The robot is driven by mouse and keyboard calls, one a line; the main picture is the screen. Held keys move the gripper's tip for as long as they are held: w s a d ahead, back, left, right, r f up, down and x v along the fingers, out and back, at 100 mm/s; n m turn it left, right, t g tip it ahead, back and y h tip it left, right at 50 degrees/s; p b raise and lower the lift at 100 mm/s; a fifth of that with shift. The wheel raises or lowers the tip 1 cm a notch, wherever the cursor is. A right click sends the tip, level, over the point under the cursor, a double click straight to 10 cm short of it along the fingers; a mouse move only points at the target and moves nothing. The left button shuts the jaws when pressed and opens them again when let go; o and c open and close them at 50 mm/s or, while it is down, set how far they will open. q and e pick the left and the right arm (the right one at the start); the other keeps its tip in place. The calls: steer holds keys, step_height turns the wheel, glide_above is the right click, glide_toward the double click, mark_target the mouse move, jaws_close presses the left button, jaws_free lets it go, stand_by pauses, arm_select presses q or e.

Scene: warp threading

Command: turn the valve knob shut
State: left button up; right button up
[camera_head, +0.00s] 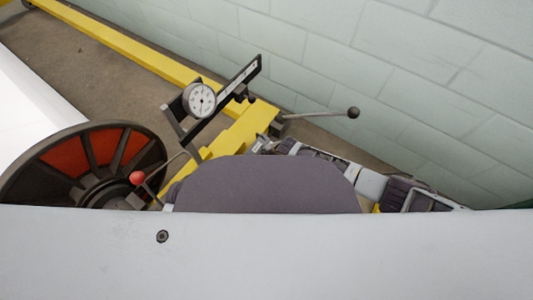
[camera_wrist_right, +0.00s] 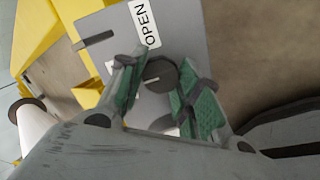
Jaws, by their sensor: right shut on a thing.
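In the right wrist view, the valve knob (camera_wrist_right: 160,70) is a small dark round disc in front of a grey plate (camera_wrist_right: 185,28). The knob's lower part and part of the plate are hidden by the fingers and gripper body. I cannot make out the knob in the head view, where a pale arm link covers the lower part. My left gripper is not in view.
In the head view, a dial gauge (camera_head: 199,99) is mounted by a yellow beam (camera_head: 143,54). A dark spoked wheel with orange-red panels (camera_head: 117,146) and a red-balled lever (camera_head: 137,178) are at left. A black-balled rod (camera_head: 353,112) juts toward the block wall (camera_head: 430,80).

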stand_by(0.4)
steer(key=o, duration=1)
steer(key=shift+s+r, duration=0.1)
steer(key=shift+r, duration=0.05)
steer(key=shift+v, duration=5.85)
steer(key=shift+s, duration=0.1)
